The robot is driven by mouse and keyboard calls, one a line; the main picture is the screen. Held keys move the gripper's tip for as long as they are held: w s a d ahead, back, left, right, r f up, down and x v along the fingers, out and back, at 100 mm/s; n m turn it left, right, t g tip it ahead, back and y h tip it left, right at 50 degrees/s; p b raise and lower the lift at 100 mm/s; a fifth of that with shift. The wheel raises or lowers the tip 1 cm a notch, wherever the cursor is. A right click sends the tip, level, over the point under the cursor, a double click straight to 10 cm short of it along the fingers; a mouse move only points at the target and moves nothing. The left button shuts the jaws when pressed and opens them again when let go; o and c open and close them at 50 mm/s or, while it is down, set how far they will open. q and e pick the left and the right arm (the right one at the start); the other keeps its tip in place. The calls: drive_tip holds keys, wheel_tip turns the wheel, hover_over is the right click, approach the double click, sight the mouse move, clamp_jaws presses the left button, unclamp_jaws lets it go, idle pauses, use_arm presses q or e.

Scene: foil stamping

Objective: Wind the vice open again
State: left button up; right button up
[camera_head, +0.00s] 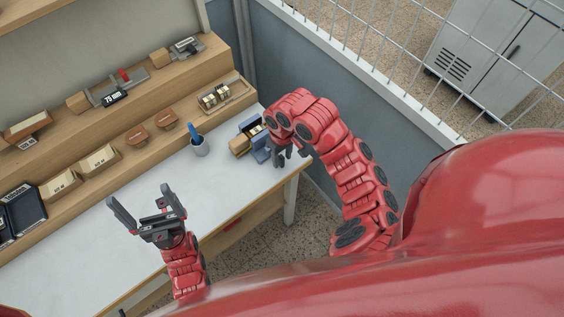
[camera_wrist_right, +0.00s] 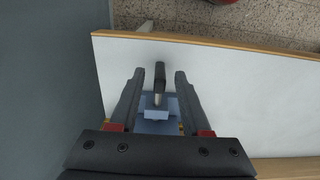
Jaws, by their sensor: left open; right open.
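The blue vice (camera_head: 258,147) stands near the right end of the white table, and it shows in the right wrist view (camera_wrist_right: 158,127) between my right fingers. Its dark handle (camera_wrist_right: 159,75) points up from it in that view, with a finger on each side and visible gaps. My right gripper (camera_wrist_right: 157,80) is open over the handle; in the head view its fingers (camera_head: 281,157) hang at the vice's front, partly hidden by the arm. My left gripper (camera_head: 138,196) is open and empty above the table's front, away from the vice.
Stepped wooden shelves (camera_head: 152,92) behind hold stamps, blocks and small tools. The table's front edge (camera_head: 232,204) lies close to my arms. The white tabletop (camera_head: 105,245) is largely clear. A grey wall (camera_head: 325,110) stands at the right.

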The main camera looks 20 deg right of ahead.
drive_tip(key=shift+f, duration=1.15)
clamp_jaws()
